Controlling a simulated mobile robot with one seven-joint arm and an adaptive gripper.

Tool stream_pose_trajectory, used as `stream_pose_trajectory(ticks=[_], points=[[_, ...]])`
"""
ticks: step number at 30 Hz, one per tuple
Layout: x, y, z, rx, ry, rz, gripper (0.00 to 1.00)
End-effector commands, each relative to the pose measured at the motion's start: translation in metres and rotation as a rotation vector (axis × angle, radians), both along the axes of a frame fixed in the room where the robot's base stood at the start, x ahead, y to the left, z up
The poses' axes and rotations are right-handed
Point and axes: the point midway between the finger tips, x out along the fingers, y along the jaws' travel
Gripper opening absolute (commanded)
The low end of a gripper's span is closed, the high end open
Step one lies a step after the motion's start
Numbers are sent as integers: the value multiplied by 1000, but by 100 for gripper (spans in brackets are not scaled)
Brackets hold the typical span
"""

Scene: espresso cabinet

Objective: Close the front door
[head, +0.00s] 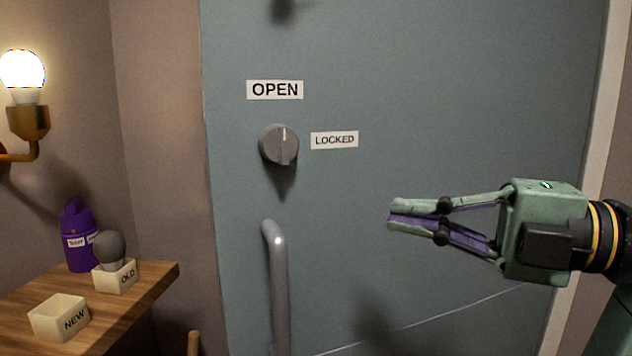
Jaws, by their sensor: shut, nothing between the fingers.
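The front door (450,60) is a large grey-blue panel that fills most of the head view. A grey round knob (279,145) sits on it between an "OPEN" label (275,90) above and a "LOCKED" label (334,139) to its right. The knob's pointer mark stands upright, towards "OPEN". A grey vertical handle (278,280) is below the knob, its lower end out of frame. My gripper (390,221) is shut and empty in front of the door, right of the knob and handle, pointing left. It appears apart from both. I cannot tell whether the door is fully closed.
A wooden shelf (140,290) at lower left holds a "NEW" box (58,318), an "OLD" box (115,278) with a grey bulb (110,246), and a purple container (79,240). A lit wall lamp (30,122) is at upper left.

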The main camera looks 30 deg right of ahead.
Motion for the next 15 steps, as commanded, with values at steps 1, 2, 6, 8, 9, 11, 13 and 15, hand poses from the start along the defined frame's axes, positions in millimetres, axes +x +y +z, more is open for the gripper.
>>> stream_pose_trajectory(ticks=[1,2,6,8,9,11,13,15], points=[[-2,0,0,-5,-2,-1,0],[-2,0,0,-7,-2,-1,0],[6,7,1,-9,-2,-1,0],[14,13,0,-9,-1,-1,0],[20,18,1,-9,-1,-1,0],[29,26,1,-9,-1,0,0],[41,36,1,-9,-1,0,0],[54,45,1,-8,0,-1,0]])
